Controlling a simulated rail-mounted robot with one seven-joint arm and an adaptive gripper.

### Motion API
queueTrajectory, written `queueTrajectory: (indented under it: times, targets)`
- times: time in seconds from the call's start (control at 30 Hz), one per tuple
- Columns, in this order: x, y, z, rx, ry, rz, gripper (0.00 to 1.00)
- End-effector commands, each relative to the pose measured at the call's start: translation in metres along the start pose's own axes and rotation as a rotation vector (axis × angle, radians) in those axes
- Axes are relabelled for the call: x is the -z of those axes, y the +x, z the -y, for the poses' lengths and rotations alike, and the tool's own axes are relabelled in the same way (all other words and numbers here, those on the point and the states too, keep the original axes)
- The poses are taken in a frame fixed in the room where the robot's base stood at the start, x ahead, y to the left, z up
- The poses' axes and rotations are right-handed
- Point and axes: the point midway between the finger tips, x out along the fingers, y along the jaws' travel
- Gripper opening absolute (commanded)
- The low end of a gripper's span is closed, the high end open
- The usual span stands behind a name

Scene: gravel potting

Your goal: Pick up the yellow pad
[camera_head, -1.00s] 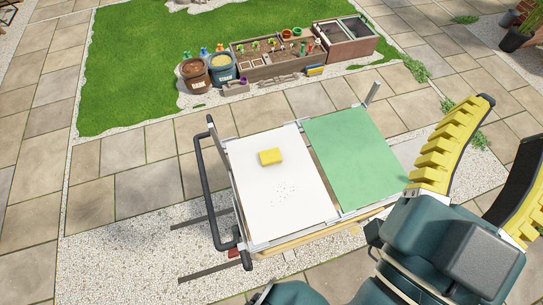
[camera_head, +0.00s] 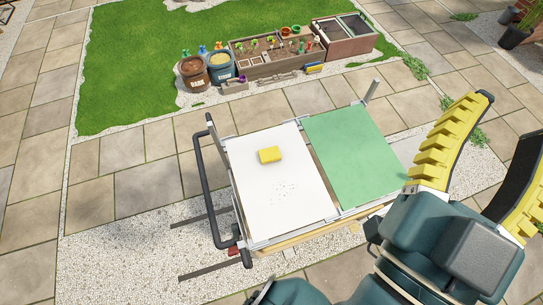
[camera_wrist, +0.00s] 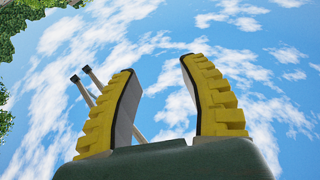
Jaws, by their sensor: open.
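The yellow pad (camera_head: 270,155) is a small block lying on the white panel (camera_head: 285,215) of the cart, in the upper middle of that panel. My gripper (camera_head: 507,155) is at the right side of the head view, well apart from the pad. Its yellow ribbed fingers point up and away from the cart. In the wrist view my gripper (camera_wrist: 158,85) is open with nothing between its fingers, only sky. The pad does not show in the wrist view.
A green panel (camera_head: 355,155) lies right of the white one. A black handle (camera_head: 205,190) runs along the cart's left side. Buckets (camera_head: 193,73) and a planter box (camera_head: 270,55) stand behind, by the lawn.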

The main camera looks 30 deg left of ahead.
Motion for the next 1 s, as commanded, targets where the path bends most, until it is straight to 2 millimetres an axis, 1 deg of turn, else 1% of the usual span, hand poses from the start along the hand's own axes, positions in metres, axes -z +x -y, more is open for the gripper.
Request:
queueTrajectory:
  times: [0.33,0.4,0.47,0.6,0.63,0.87,0.93,1.0]
  targets:
    - [0.0,0.0,0.0,0.0,0.0,0.0,0.44]
    - [0.0,0.0,0.0,0.0,0.0,0.0,0.58]
    - [0.0,0.0,0.0,0.0,0.0,0.0,0.7]
    - [0.0,0.0,0.0,0.0,0.0,0.0,0.97]
    - [0.0,0.0,0.0,0.0,0.0,0.0,1.0]
    - [0.0,0.0,0.0,0.0,0.012,0.0,1.0]
    - [-0.0015,0.0,0.0001,0.0,0.063,0.007,1.0]
    - [-0.0088,-0.0001,0.0,-0.003,0.16,0.039,1.0]
